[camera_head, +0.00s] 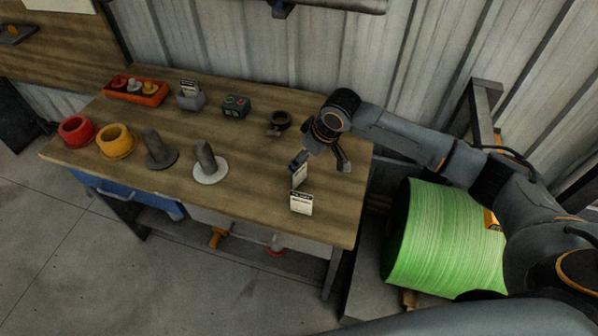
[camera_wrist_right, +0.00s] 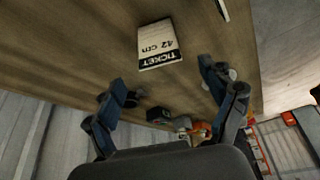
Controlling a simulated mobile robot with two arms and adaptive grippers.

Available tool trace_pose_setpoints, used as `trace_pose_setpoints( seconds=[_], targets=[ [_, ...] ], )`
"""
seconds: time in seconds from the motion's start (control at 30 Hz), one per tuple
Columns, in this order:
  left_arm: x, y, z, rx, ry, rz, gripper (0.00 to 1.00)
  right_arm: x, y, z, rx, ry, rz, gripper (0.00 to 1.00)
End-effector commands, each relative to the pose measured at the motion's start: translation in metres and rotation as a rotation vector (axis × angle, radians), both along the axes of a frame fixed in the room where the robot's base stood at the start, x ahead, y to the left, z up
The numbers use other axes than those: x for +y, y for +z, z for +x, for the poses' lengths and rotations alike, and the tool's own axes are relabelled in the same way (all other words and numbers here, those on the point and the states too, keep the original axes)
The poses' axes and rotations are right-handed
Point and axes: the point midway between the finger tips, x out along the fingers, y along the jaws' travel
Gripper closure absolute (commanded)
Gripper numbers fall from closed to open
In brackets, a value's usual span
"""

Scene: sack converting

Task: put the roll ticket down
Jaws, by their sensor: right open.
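Two small white tickets with dark header bands are near the right front of the wooden table (camera_head: 255,205). One ticket (camera_head: 301,203) stands nearer the front edge; the other (camera_head: 300,175) is just behind it, beside a fingertip of my right gripper (camera_head: 322,163). In the right wrist view a ticket (camera_wrist_right: 158,45) reading "TICKET 42 cm" lies beyond the open fingers (camera_wrist_right: 163,80), apart from both. Part of another ticket (camera_wrist_right: 223,9) shows at the top edge. My right gripper is open and empty above the table. My left gripper is not in view.
A dark ring-shaped holder (camera_head: 279,122), a button box (camera_head: 236,106), a grey holder (camera_head: 190,97) and an orange tray (camera_head: 137,91) stand along the back. A green roll (camera_head: 445,240) is right of the table.

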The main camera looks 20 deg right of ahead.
Motion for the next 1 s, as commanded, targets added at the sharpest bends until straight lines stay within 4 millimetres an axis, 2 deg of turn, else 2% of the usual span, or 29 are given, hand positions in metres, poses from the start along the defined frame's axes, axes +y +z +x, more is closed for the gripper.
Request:
trace_pose_setpoints(
  seconds=[0.13, 0.4, 0.7, 0.73, 0.9, 1.0],
  targets=[
    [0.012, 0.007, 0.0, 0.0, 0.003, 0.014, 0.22, 0.003, -0.01, 0.004, 0.002, -0.001, 0.0, 0.17],
    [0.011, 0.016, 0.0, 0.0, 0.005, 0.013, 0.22, 0.011, -0.043, 0.015, -0.001, -0.001, 0.001, 0.17],
    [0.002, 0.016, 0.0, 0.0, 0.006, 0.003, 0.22, 0.012, -0.049, 0.017, -0.001, 0.0, 0.0, 0.17],
    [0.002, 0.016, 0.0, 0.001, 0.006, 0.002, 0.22, 0.012, -0.049, 0.017, -0.001, 0.0, 0.0, 0.19],
    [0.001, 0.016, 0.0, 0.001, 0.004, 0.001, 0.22, 0.012, -0.049, 0.017, -0.001, 0.0, 0.0, 0.54],
    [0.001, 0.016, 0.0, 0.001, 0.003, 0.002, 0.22, 0.012, -0.049, 0.017, -0.001, 0.0, 0.0, 0.57]
  ],
)
